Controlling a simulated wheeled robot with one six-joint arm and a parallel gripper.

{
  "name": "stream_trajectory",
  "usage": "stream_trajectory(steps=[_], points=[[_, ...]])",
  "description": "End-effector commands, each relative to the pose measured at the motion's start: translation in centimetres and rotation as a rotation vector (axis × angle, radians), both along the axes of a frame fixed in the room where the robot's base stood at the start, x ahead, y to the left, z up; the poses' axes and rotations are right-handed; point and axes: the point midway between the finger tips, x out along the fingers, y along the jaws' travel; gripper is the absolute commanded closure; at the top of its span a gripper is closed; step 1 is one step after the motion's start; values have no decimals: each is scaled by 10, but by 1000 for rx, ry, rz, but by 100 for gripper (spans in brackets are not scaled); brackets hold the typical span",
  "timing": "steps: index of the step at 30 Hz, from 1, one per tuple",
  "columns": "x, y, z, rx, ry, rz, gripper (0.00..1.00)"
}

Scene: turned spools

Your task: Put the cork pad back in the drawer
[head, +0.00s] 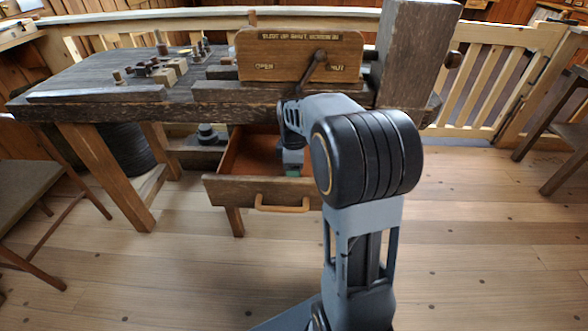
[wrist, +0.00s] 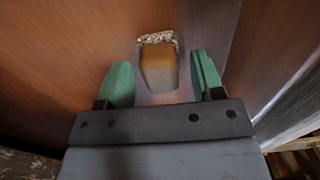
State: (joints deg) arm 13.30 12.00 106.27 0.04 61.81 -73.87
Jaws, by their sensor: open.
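The wooden drawer (head: 232,190) is pulled open under the workbench, with a light wooden handle on its front. My gripper (head: 292,172) is lowered into it; the arm hides part of the drawer. In the wrist view, a small brown block with a speckled, cork-like end, which looks like the cork pad (wrist: 158,70), rests on the drawer's reddish-brown floor (wrist: 60,50). My gripper's green fingers (wrist: 161,64) are open on either side of the pad, with a gap on each side. The pad cannot be seen in the head view.
The dark workbench (head: 95,75) stands above the drawer, with a vise (head: 300,55) and several small wooden pieces on top. A stool (head: 30,190) stands at the left and another (head: 560,130) at the right. The floor in front of the drawer is clear.

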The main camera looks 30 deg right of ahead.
Motion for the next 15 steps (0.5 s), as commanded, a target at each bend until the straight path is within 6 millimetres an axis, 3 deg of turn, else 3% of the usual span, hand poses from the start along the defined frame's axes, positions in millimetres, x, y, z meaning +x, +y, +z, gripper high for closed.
stream_trajectory(steps=[9,15], points=[[0,0,63,-1,-4,0,39],[0,0,95,0,-2,0,39]])
